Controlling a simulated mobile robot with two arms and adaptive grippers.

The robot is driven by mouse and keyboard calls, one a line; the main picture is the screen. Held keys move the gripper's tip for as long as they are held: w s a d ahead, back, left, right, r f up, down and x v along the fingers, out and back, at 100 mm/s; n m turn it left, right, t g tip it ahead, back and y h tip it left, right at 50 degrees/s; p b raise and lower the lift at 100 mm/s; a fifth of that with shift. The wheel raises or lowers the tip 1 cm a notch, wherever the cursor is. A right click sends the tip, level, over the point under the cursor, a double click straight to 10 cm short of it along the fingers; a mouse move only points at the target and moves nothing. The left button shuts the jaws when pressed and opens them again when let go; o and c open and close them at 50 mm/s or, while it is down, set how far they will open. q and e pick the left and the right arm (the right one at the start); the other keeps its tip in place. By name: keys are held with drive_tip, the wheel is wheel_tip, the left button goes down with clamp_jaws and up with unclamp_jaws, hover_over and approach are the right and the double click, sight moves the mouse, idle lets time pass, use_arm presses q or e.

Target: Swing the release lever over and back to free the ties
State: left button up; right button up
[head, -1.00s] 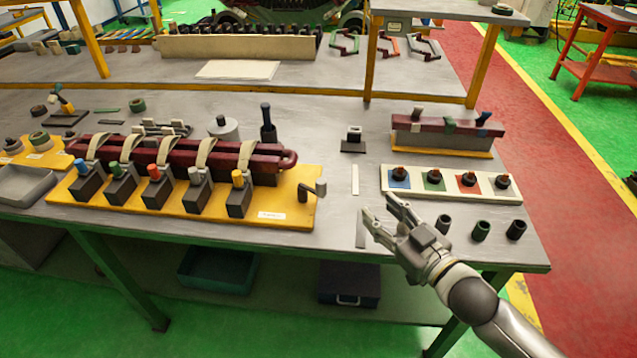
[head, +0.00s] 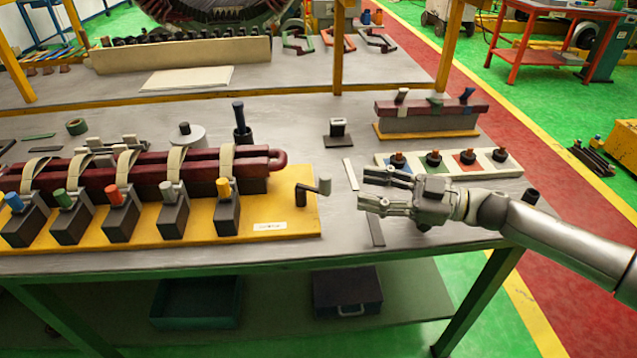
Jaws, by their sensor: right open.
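Several cream ties (head: 226,162) loop over the dark red coil (head: 190,180) on that board. In front of the coil is a row of dark blocks (head: 172,218) with coloured handles. My right gripper (head: 364,190) is open and empty, its fingers pointing left toward the lever. A gap remains between fingertips and lever knob. My left gripper is not in view.
Behind my right gripper is a white strip (head: 511,170) with coloured squares and dark fittings. A second dark red coil (head: 430,107) rests on a stand farther back. A pale strip (head: 350,173) and a grey strip (head: 376,231) lie near the fingers.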

sight(329, 181)
drive_tip(key=x, duration=0.9)
drive_tip(key=shift+r+p, duration=0.1)
drive_tip(key=shift+p, duration=0.3)
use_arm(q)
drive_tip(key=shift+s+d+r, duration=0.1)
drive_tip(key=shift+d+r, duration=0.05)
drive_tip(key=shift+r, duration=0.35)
use_arm(e)
drive_tip(key=shift+w+a, duration=0.1)
drive_tip(key=shift+a, duration=0.2)
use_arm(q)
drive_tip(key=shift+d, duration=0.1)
use_arm(e)
drive_tip(key=shift+c, duration=0.3)
